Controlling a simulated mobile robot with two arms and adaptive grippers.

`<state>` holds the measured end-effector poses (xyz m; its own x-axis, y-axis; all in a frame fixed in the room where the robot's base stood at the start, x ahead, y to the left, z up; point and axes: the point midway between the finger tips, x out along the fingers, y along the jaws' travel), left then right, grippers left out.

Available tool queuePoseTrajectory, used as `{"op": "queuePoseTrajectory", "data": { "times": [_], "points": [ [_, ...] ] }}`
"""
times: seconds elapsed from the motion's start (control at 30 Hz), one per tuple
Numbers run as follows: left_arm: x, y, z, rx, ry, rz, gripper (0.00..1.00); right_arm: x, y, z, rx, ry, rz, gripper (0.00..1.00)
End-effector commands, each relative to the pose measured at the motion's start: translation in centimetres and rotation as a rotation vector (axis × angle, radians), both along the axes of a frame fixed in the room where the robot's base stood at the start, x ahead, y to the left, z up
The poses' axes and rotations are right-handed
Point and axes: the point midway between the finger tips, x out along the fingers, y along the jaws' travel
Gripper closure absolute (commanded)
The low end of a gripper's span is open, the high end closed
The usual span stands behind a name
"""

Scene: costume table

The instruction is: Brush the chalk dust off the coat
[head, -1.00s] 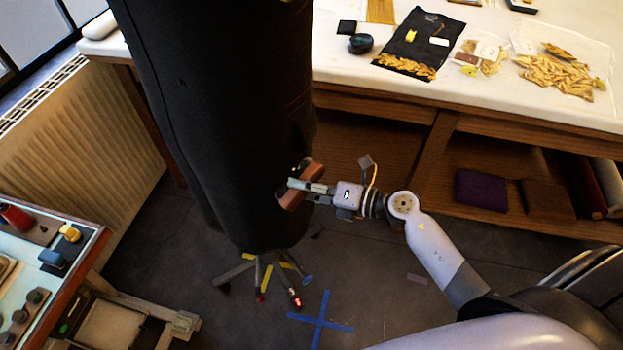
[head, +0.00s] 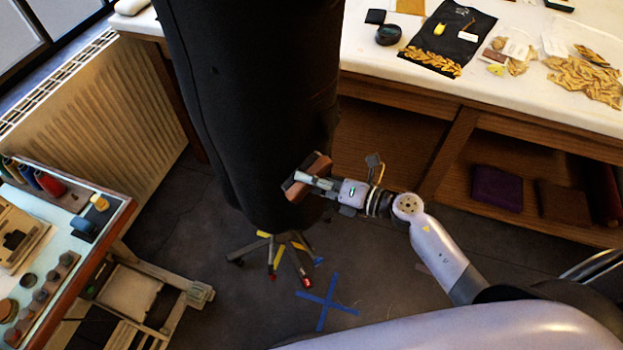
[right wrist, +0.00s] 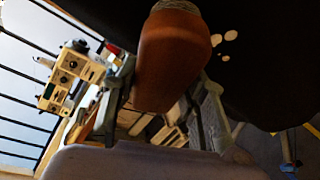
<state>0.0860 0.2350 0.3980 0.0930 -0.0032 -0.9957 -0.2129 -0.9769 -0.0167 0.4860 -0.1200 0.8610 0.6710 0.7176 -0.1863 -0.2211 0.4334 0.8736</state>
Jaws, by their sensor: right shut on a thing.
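The long dark coat (head: 245,110) hangs in the middle of the head view, its upper part cut off. It fills the upper right of the right wrist view (right wrist: 265,70). A few pale chalk spots (right wrist: 226,41) show on it there, beside the brush. My right gripper (head: 310,180) is shut on a brown brush (head: 318,164) at the coat's lower right side. In the right wrist view the brush (right wrist: 172,60) sits between the fingers, its bristle end close to the dark cloth; I cannot tell whether it touches. My left gripper is not in view.
The coat's wheeled stand (head: 275,252) shows below its hem. A white-topped table (head: 390,75) with small goods stands behind, with a shelf underneath. A small table (head: 75,255) with spools stands at left, a radiator (head: 110,105) behind it. A blue tape cross (head: 327,302) marks open floor.

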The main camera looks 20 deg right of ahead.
Motion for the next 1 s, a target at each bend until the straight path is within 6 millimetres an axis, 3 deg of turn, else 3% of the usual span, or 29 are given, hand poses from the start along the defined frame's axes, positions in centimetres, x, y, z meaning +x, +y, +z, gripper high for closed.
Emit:
{"op": "queuePoseTrajectory", "data": {
  "times": [0.33, 0.63, 1.0],
  "points": [
    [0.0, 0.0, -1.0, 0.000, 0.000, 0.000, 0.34, 1.5, -2.9, 0.0, -0.002, -0.006, -0.009, 0.87],
    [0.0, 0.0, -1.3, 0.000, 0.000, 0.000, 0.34, 1.9, -4.0, 0.1, -0.001, -0.005, -0.009, 0.87],
    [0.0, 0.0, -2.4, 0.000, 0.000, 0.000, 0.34, 3.1, -6.7, 0.0, 0.000, -0.004, -0.007, 0.87]
  ]
}}
